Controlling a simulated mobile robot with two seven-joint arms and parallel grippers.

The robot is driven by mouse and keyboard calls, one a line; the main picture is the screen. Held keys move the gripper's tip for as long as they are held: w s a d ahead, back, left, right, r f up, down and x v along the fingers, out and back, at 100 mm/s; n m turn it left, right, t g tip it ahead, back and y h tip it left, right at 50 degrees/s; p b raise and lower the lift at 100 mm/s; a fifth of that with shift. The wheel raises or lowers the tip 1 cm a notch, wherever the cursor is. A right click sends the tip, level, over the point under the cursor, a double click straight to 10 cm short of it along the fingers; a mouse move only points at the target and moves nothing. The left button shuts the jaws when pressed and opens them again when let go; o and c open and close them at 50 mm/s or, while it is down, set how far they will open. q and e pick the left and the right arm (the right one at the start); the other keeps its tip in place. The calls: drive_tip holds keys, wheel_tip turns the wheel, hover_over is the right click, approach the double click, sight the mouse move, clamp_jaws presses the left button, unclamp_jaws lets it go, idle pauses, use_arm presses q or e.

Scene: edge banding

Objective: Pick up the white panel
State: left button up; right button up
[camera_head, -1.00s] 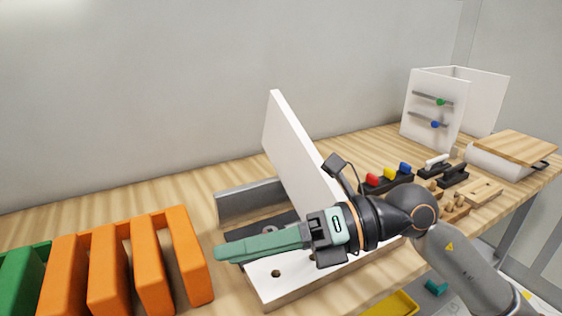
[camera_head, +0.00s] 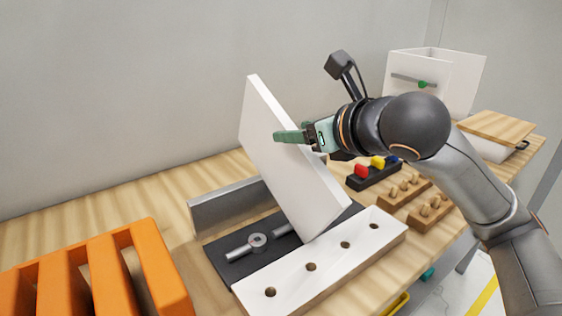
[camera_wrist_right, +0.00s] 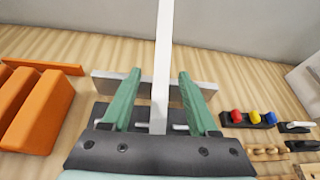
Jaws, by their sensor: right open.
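The white panel (camera_head: 287,180) stands on edge, leaning, in a dark fixture behind a white block with holes (camera_head: 320,262). In the right wrist view the panel (camera_wrist_right: 163,60) rises as a thin upright strip. My right gripper (camera_head: 280,137) is at the panel's upper right edge, with one green finger seen against its face. In the right wrist view the gripper (camera_wrist_right: 158,82) is open, with one finger on each side of the panel and gaps showing. My left gripper is not in view.
An orange slotted rack (camera_head: 100,275) stands at the left. A grey metal rail (camera_head: 225,205) is behind the fixture. Red, yellow and blue knobs on a black base (camera_head: 372,175) and wooden peg blocks (camera_head: 403,190) lie to the right. A white box (camera_head: 435,80) stands farther back.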

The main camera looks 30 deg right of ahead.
drive_tip(key=p, duration=0.1)
hover_over(281, 163)
wheel_tip(281, 163, down, 2)
drive_tip(key=shift+w+d+f, duration=0.15)
drive_tip(key=shift+w+d, duration=0.05)
clamp_jaws()
idle(0.3)
idle(0.9)
drive_tip(key=shift+r, duration=0.2)
